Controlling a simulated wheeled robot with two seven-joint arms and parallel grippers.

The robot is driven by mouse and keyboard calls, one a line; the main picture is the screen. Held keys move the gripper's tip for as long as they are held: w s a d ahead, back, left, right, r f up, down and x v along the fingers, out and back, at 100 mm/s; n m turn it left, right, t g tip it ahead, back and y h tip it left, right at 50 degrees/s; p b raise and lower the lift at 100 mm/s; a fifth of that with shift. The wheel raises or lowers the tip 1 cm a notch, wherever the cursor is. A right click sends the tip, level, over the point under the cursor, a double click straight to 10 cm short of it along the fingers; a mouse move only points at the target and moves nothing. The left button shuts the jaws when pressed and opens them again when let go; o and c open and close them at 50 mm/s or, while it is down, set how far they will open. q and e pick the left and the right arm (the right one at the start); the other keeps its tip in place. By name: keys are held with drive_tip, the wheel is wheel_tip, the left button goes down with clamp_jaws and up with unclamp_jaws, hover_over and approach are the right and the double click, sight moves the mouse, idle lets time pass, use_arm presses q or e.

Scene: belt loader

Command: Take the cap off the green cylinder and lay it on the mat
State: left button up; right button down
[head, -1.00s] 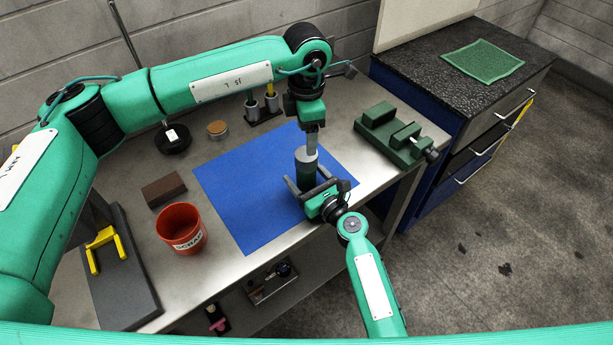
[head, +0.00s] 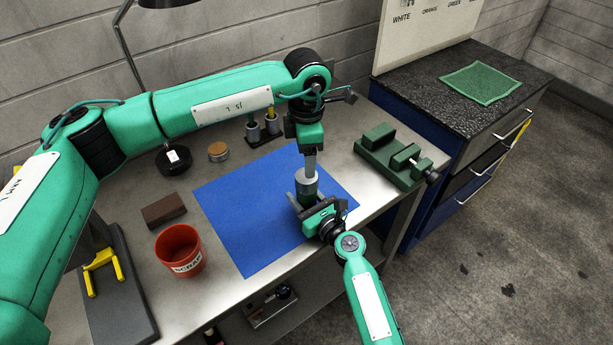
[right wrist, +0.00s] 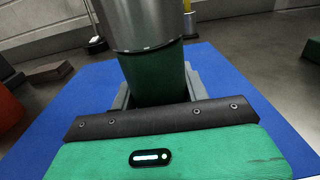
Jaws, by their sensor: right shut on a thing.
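The green cylinder (head: 309,188) stands upright on the blue mat (head: 238,220), with a silver-grey cap (head: 306,175) on its top. In the right wrist view the cap (right wrist: 144,22) sits over the green body (right wrist: 155,78). My right gripper (head: 306,199) is shut on the green body below the cap, reaching in from the front. My left gripper (head: 310,164) points straight down at the cap from above, its tip at the cap's top. Its fingers show nearly edge-on, so their gap is hidden.
A green vise (head: 395,155) stands right of the mat. A red scrap bucket (head: 180,250) and a brown block (head: 164,210) stand to its left. A holder with small cylinders (head: 262,132) is behind. The mat's left part is bare.

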sight(307, 197)
use_arm(q)
drive_tip(key=m, duration=0.5)
drive_tip(key=shift+m, duration=0.3)
drive_tip(key=m, duration=0.4)
drive_tip(key=shift+m, duration=0.3)
drive_tip(key=m, duration=1.1)
drive_tip(key=shift+f+m, duration=0.3)
drive_tip(key=shift+f, duration=3.75)
